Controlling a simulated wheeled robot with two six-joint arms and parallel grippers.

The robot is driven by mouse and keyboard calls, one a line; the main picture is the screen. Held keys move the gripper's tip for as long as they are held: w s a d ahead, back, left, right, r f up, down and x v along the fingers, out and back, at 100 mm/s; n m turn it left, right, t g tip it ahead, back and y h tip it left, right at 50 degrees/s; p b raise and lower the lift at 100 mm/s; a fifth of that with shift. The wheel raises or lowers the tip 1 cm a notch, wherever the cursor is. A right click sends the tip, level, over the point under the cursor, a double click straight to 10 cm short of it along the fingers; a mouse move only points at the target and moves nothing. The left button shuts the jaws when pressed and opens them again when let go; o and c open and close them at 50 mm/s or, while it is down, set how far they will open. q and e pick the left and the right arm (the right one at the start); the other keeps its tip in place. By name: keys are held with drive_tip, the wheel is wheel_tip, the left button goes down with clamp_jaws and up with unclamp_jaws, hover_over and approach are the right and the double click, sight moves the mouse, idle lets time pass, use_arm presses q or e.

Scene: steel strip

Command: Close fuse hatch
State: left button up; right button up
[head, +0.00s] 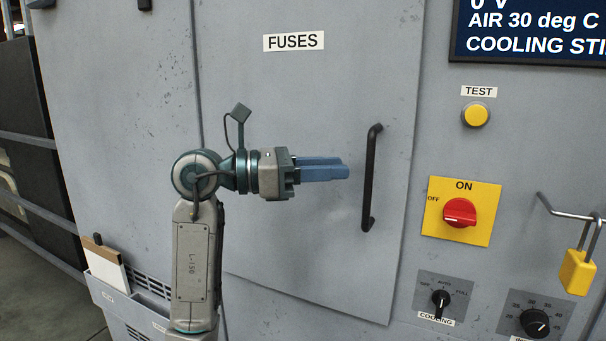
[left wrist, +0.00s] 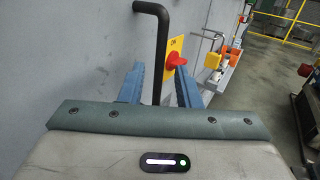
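The fuse hatch (head: 310,100) is a large grey door panel with a FUSES label. Its edges look about flush with the cabinet; I cannot tell whether it is slightly ajar. Its black bar handle (head: 371,180) stands upright near the right edge. My left gripper (head: 345,170) has blue fingers pointing right, just left of the handle and apart from it. In the left wrist view the fingers (left wrist: 159,85) are spread with nothing held, and the handle (left wrist: 160,45) shows upright in line with the gap between them. My right gripper is not in view.
Right of the hatch are a yellow TEST button (head: 475,115), a red rotary switch (head: 460,212) on a yellow plate, black knobs (head: 440,299) and a yellow padlock (head: 577,272) on a protruding bar. A document holder (head: 115,290) is at lower left.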

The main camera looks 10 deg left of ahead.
use_arm(q)
drive_tip(key=shift+b+v, duration=0.35)
drive_tip(key=shift+v, duration=1.7)
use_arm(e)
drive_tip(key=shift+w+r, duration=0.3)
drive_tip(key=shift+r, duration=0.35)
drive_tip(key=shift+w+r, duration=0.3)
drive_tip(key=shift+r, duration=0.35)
